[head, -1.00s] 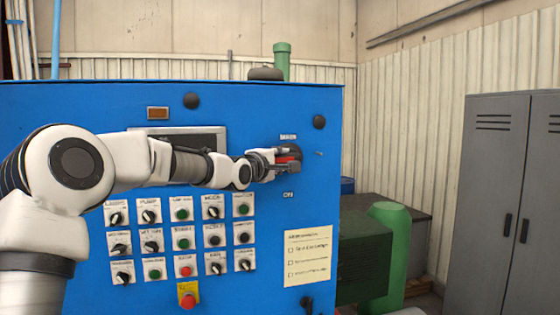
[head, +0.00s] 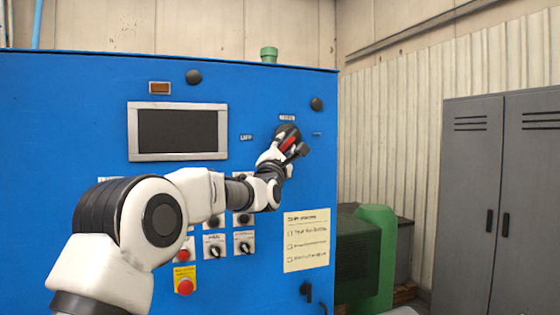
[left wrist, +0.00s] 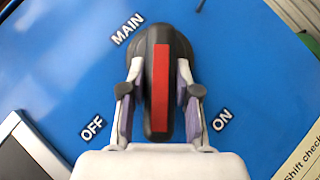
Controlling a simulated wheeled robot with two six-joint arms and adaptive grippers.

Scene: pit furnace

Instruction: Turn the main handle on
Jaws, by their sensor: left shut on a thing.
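The main handle (head: 288,144) is a dark rotary knob with a red stripe, high on the right of the blue panel. In the left wrist view the handle (left wrist: 160,75) points between the OFF label (left wrist: 92,128) and the ON label (left wrist: 221,120). In the head view it is tilted, its arm-side end toward lower left. My left gripper (head: 290,151) is shut on it, with one finger on each side in the left wrist view (left wrist: 160,95). The MAIN label (head: 287,118) is above the knob. My right gripper is out of view.
The blue panel (head: 80,110) carries a dark screen (head: 177,132), switches partly hidden by my arm, and a red button (head: 185,286). A paper notice (head: 306,240) hangs below the handle. Green machinery (head: 373,255) and a grey locker (head: 478,200) stand to the right.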

